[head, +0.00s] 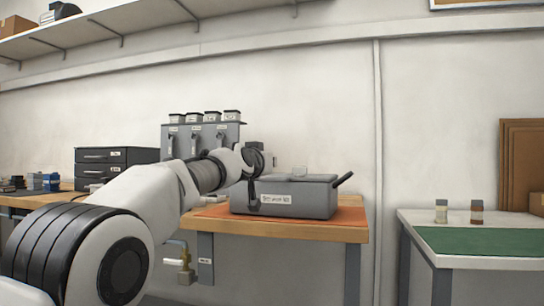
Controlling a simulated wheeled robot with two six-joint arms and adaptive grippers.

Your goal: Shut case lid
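A grey case (310,204) with a white label on its front sits on the orange mat at the right end of the wooden bench. A dark bar (343,181) slants up at its right end; I cannot tell whether it is a handle or the edge of a lid. A small light grey block shows at the case's top. My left arm reaches in from the left, and its gripper (252,190) is at the case's left end, overlapping it in view. I cannot tell whether it touches the case. Its fingers are too small to read. My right gripper is out of view.
The orange mat (345,217) lies on the wooden bench. A grey panel (230,130) with several lidded containers on top stands behind my arm. Black drawers (105,156) stand left. A separate table with a green mat (480,240) stands right, across a gap.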

